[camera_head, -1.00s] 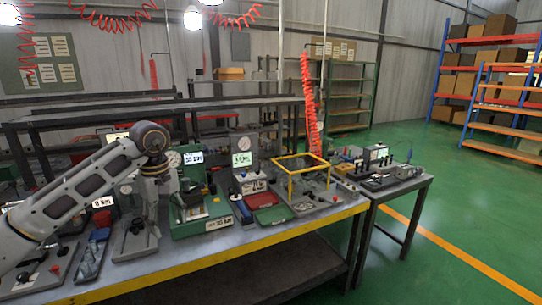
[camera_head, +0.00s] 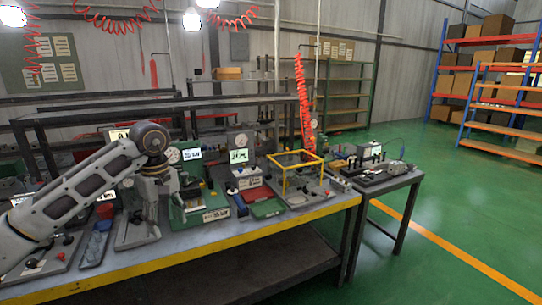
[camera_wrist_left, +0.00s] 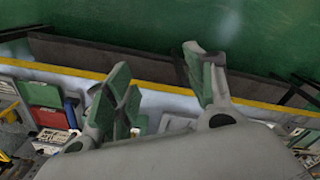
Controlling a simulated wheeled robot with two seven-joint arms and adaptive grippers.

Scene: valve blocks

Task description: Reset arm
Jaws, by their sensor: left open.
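My left arm comes in from the left in the head view, bends at a dark round joint and hangs down over the workbench. Its gripper (camera_head: 138,217) is small and partly lost against the grey fixtures there. In the left wrist view the left gripper (camera_wrist_left: 158,65) has its two green-padded fingers spread apart, with nothing between them. The bench's yellow front edge (camera_wrist_left: 155,84) passes behind the fingers. My right gripper is not in view.
The workbench (camera_head: 215,236) carries gauges, displays, a yellow frame (camera_head: 284,181) and a green tray (camera_head: 266,208). A smaller table (camera_head: 390,185) stands to its right. Green floor (camera_head: 460,200) is open at the right, before the shelves (camera_head: 490,100).

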